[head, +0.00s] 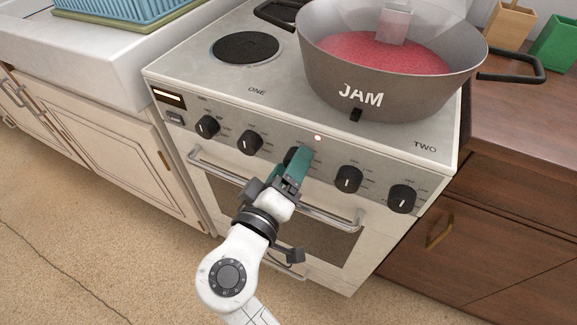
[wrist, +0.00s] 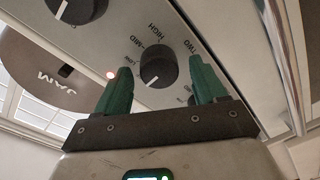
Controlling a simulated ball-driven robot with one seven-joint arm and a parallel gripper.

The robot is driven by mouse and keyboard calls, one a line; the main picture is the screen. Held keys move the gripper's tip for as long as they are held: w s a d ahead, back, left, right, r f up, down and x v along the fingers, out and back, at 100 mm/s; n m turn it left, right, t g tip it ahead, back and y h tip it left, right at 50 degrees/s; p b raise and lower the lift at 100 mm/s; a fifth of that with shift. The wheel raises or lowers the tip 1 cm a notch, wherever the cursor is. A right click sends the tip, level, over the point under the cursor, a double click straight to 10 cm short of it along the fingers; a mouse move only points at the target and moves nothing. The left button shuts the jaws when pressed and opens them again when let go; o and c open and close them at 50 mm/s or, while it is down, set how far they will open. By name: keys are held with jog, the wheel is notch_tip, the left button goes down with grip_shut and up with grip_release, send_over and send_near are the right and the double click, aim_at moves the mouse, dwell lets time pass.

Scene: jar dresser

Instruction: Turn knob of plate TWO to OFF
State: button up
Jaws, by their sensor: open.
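The knob labelled TWO (wrist: 158,68) is a black round dial on the stove front in the wrist view, with HIGH and MID printed beside it. Its white mark points toward the lower left of that view. My gripper (wrist: 160,74) is open, with one green finger on each side of this knob; contact cannot be told. In the head view my gripper (head: 298,162) is at the middle knob of the row and mostly hides it. The stove (head: 190,70) has plate ONE bare at left. An OFF label cannot be made out.
A large JAM pot (head: 330,82) with red contents covers the stove's right side. Other knobs flank mine, one at left (head: 249,141) and one at right (head: 349,179). A small red light (head: 318,138) glows above. An oven handle (head: 330,218) runs below.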

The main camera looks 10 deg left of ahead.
jog(key=p+v, duration=0.1)
jog(key=v, duration=0.9)
jog(key=shift+s+a, duration=0.15)
jog(key=shift+s, duration=0.25)
jog(key=shift+s, duration=0.1)
